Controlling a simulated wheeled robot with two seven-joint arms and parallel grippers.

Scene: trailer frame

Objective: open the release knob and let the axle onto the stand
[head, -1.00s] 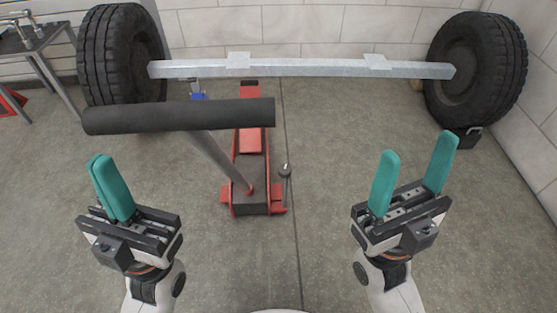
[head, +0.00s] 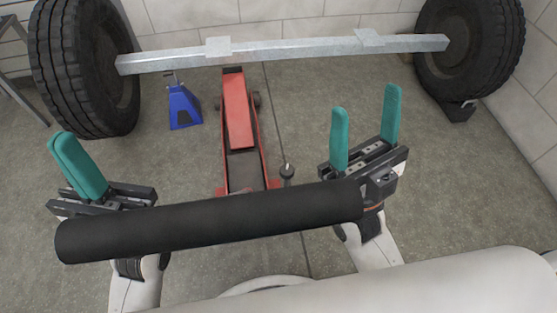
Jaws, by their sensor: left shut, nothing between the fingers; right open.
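The grey axle (head: 280,50) spans between two black tyres above the floor. The blue stand (head: 183,106) stands on the floor below the axle's left part; I cannot tell whether they touch. The red floor jack (head: 238,120) lies under the axle's middle. Its release knob (head: 287,170) is a dark knob on a thin rod at the jack's right side. The jack's black padded handle (head: 210,217) crosses low in front of both arms. My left gripper (head: 75,165) is shut and empty, left of the jack. My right gripper (head: 366,125) is open and empty, right of the knob.
The left tyre (head: 80,70) and right tyre (head: 470,45) stand near the wall. A black chock (head: 457,110) sits at the right tyre. A metal table leg (head: 22,100) shows at the left edge. The floor between jack and right tyre is clear.

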